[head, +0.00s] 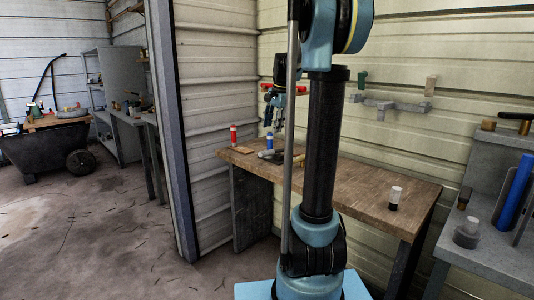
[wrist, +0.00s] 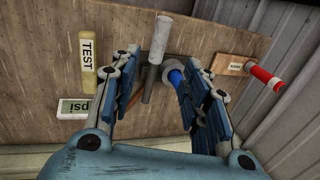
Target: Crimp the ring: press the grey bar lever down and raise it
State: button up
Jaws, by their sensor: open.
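In the wrist view a grey bar (wrist: 149,84) with a pale, thicker end (wrist: 161,38) lies between my fingers; I take it to be the lever. My gripper (wrist: 162,70) is open, with one finger on each side of the bar and a visible gap to it. A blue cylinder (wrist: 177,78) sits beside the bar, close to the right finger. I cannot make out the ring. In the head view my gripper (head: 272,103) is above the far left part of the wooden workbench (head: 345,185), partly hidden by my arm.
A tan TEST cylinder (wrist: 88,60) and a psi gauge (wrist: 87,108) lie left of my fingers. A red-and-white cylinder (wrist: 265,76) and a labelled wooden block (wrist: 235,65) are at right. A white-and-dark container (head: 395,198) stands on the bench's right part.

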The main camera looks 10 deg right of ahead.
send_near(275, 152)
jog(key=a+f, duration=0.3)
jog(key=f, duration=0.2)
jog(key=a+f, duration=0.2)
jog(key=f, duration=0.1)
jog(key=shift+s+a, duration=0.1)
jog(key=shift+a, duration=0.25)
jog(key=shift+c, duration=0.4)
jog(key=shift+r, duration=0.1)
grip_shut()
